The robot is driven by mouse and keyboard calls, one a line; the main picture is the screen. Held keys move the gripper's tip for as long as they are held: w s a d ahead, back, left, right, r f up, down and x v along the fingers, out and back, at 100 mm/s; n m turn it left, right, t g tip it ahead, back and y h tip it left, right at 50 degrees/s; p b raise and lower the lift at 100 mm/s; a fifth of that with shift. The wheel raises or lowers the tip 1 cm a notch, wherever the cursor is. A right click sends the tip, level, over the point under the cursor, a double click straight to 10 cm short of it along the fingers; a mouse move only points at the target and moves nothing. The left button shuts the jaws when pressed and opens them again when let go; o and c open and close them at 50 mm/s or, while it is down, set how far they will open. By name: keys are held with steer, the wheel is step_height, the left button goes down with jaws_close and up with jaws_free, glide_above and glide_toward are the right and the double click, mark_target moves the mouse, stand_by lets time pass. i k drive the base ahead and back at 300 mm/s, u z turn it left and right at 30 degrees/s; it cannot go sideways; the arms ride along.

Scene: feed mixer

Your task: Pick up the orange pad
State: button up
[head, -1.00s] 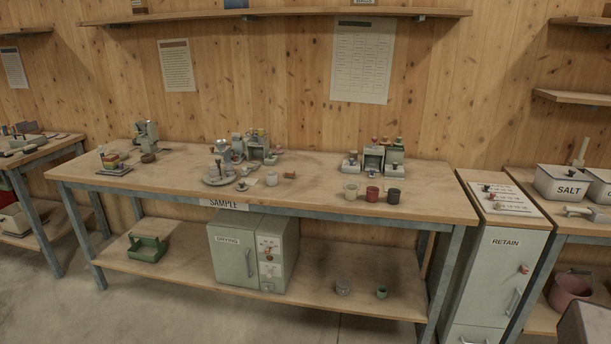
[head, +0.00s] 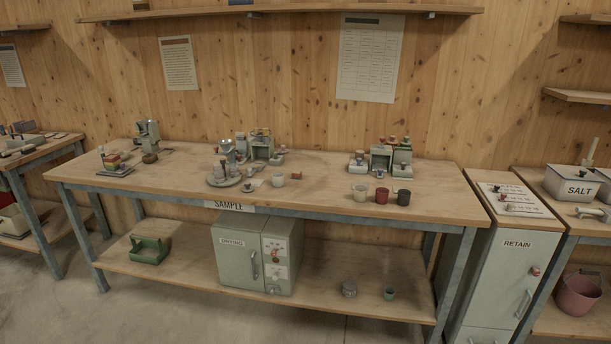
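A small stack of coloured pads (head: 115,162) sits on a flat grey tray (head: 118,173) at the left end of the long wooden workbench (head: 330,188). Red, green and yellowish layers show in it; at this size I cannot tell which layer, if any, is the orange pad. A small orange-brown piece (head: 297,175) lies near the bench's middle, too small to identify. My gripper is not in view.
Beside the stack stands a grey device (head: 149,136). A round tray (head: 224,181) with small vessels is mid-bench, and cups (head: 382,195) stand to the right. A drying cabinet (head: 238,255) is below. Floor (head: 190,318) in front is clear.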

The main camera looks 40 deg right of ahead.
mark_target(296, 174)
steer(key=u, duration=0.05)
steer(key=i, duration=1)
steer(key=z, duration=0.1)
